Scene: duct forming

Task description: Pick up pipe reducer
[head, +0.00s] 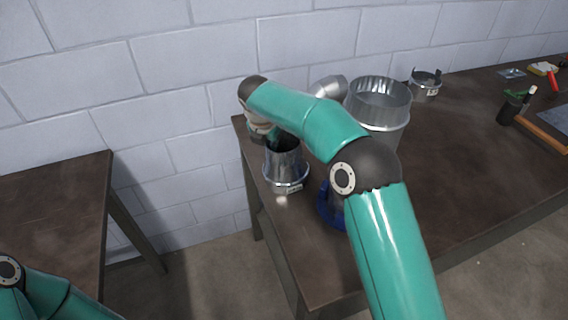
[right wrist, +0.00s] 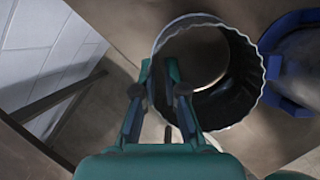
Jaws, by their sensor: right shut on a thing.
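The pipe reducer (head: 286,168) is a shiny metal ring with a wider lower end, upright at the left end of the brown table. My right gripper (head: 268,138) reaches down to its top from behind the bent green arm, which partly hides it. In the right wrist view, the reducer (right wrist: 238,88) shows its round open end, and my right gripper's fingers (right wrist: 160,88) are shut on the near left part of its wall. I cannot tell whether its base touches the table. Only part of my left arm shows at lower left; its gripper is out of view.
A large metal duct (head: 382,101) stands right of the reducer, with a metal elbow (head: 328,88) behind. A blue object (head: 326,207) sits close by, partly hidden by my arm. A smaller ring (head: 425,84) and tools lie farther right. The table (head: 470,185) has clear room at front right.

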